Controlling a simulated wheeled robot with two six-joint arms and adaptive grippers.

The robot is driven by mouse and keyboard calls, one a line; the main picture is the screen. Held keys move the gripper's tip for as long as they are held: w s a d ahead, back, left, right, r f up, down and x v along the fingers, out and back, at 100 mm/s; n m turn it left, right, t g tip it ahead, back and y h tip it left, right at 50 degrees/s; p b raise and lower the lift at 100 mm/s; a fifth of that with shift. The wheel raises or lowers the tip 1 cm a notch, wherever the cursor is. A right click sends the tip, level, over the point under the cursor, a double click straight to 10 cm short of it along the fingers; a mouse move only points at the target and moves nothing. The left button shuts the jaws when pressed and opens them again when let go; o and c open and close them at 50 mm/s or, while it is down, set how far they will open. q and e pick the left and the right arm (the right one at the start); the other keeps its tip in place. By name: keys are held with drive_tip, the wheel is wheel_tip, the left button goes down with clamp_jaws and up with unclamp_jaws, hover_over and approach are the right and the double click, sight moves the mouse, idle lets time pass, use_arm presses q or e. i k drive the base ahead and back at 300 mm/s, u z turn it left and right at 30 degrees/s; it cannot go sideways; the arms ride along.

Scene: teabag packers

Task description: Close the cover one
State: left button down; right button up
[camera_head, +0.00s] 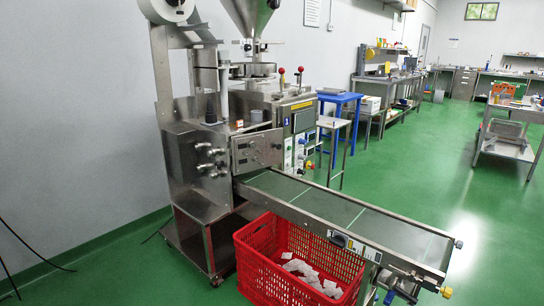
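The teabag packing machine (190,150) stands at the left centre, with a steel hopper (248,15) on top. A square steel cover (257,150) with a small knob is on its front, just above the upper end of the conveyor. I cannot tell whether this cover stands ajar or lies flat against the body. To its right is a panel with a blue label marked 1 (287,121) and a dark screen (304,119). Neither of my grippers can be made out in the view.
A conveyor (345,215) slopes from the machine towards the lower right. A red crate (262,275) holding white teabags (305,272) stands below it.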

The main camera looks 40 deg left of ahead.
sight(254, 151)
drive_tip(key=u, duration=0.55)
drive_tip(key=i, duration=0.6)
drive_tip(key=u, duration=0.55)
drive_tip(key=i, duration=0.75)
drive_tip(key=z, duration=0.35)
